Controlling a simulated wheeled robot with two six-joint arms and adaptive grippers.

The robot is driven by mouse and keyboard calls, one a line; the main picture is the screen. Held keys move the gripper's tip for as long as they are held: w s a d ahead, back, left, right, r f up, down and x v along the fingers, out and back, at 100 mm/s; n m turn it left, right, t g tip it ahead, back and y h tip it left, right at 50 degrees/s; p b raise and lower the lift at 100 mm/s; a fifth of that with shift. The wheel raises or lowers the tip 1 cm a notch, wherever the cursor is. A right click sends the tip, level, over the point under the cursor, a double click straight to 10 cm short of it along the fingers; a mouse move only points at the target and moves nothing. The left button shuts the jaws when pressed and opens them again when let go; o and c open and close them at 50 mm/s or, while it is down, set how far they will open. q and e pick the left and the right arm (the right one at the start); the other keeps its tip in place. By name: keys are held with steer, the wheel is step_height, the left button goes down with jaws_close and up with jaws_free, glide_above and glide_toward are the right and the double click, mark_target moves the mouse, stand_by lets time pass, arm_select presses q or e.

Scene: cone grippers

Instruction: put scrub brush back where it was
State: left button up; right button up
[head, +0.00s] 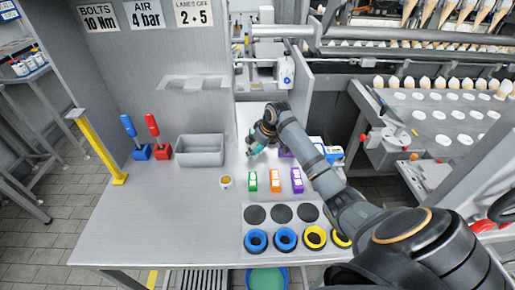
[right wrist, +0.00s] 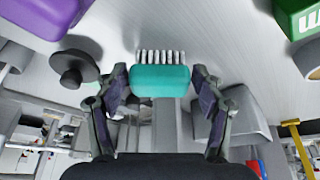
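The scrub brush has a teal body and pale bristles. In the right wrist view the scrub brush (right wrist: 160,80) lies between the two fingertips, its bristles toward the table. My right gripper (right wrist: 160,88) appears shut on it, with a finger against each end. In the head view my right gripper (head: 252,150) is over the back middle of the table (head: 150,215), right of the grey bin, and only a little teal shows there. Whether the brush touches the table is hard to tell. My left gripper is not in view.
A grey bin (head: 200,150) stands left of the gripper, beside red (head: 163,152) and blue (head: 141,152) handled tools in blocks. Green (head: 252,181), orange (head: 275,181) and purple (head: 297,180) boxes and a small cup (head: 226,182) stand in front. The table's left front is clear.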

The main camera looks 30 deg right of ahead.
steer(key=shift+o, duration=0.3)
steer(key=shift+r, duration=0.3)
steer(key=v, duration=1.1)
steer(key=shift+s+r+b, duration=0.2)
steer(key=shift+r+b, duration=0.15)
steer(key=shift+b, duration=0.05)
